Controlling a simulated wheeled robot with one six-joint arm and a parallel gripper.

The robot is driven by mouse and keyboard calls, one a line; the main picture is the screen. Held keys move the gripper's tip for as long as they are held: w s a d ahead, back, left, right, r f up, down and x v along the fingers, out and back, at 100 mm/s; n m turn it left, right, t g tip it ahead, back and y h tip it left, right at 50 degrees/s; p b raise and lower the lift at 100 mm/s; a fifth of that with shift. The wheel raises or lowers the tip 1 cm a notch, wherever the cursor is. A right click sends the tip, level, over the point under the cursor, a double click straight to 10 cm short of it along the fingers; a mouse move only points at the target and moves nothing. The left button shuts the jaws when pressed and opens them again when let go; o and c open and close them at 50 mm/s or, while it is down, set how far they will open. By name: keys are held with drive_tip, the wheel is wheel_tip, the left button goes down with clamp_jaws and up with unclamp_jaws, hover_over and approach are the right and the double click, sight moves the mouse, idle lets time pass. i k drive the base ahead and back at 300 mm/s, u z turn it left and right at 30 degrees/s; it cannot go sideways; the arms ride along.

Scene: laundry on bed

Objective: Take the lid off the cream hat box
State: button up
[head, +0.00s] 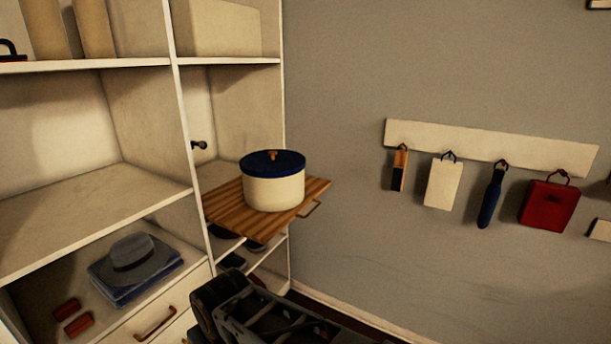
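The cream hat box (273,193) stands upright on a pulled-out striped wooden board (229,207). Its dark blue lid (252,164) sits flat on top, with a small orange-brown knob (273,155) at the middle. Dark links of my arm show at the bottom of the head view, below and in front of the board, apart from the box. I cannot make out my gripper's fingers in this view. Nothing is seen touching the lid.
White shelving (180,120) stands left of and behind the box. A grey hat (132,258) lies on folded blue cloth (150,283) at lower left. A wall rail (480,146) with several hanging things is at right. Space above the lid looks clear.

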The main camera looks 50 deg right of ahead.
sight(269, 163)
drive_tip(key=z, duration=0.8)
drive_tip(key=k, duration=0.95)
drive_tip(key=z, duration=1)
drive_tip(key=i, duration=1.55)
drive_tip(key=u, duration=0.7)
drive_tip(key=i, duration=0.75)
drive_tip(key=u, duration=1)
drive_tip(key=i, duration=0.2)
drive_tip(key=u, duration=0.2)
